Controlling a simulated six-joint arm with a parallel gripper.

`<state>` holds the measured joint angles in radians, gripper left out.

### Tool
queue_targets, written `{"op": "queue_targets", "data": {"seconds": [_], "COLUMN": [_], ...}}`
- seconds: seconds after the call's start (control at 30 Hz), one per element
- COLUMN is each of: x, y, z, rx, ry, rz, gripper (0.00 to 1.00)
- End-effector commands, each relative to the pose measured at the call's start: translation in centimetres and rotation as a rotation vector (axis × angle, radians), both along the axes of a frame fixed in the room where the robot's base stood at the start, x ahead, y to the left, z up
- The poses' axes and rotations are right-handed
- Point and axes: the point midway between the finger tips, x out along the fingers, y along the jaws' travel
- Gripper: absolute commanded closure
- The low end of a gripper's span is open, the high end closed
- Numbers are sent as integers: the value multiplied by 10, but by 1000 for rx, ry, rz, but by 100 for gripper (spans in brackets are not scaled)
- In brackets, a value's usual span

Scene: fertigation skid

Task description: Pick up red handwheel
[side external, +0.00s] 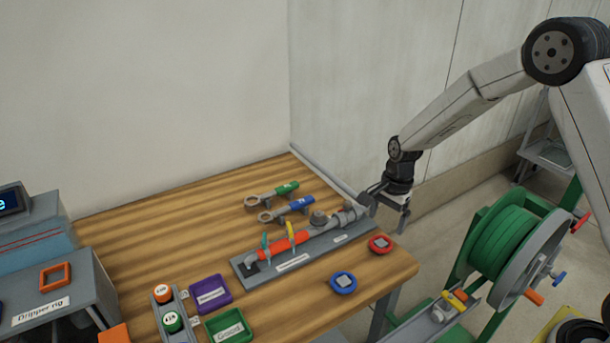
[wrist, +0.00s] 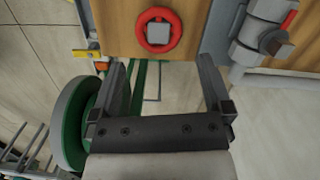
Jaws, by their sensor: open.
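The red handwheel (side external: 380,244) lies flat on the wooden table near its right corner, a red ring around a grey square centre. It also shows in the wrist view (wrist: 158,30), at the top middle, ahead of the fingers and between their lines. My gripper (side external: 387,207) is above and a little behind the handwheel, over the table's right edge in the side view. In the wrist view, my gripper (wrist: 170,78) has its two fingers wide apart with nothing between them. It does not touch the handwheel.
A grey pipe assembly (side external: 290,245) on a plate lies left of the red handwheel. A blue handwheel (side external: 343,283) lies nearer the front. Purple (side external: 210,292) and green (side external: 228,325) trays stand at left. A green hose reel (side external: 505,245) stands beyond the table's right edge.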

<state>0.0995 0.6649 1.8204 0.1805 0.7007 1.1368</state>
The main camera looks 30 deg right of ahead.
Motion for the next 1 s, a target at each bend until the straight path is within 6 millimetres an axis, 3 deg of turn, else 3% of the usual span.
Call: {"op": "queue_targets", "data": {"seconds": [0.2, 0.57, 1.0], "x": [-1, -1, -3], "y": [2, 3, 7], "z": [-17, -26, -68], "rx": [0, 0, -1], "ry": [1, 1, -1], "rz": [3, 3, 3], "gripper": [0, 0, 0]}}
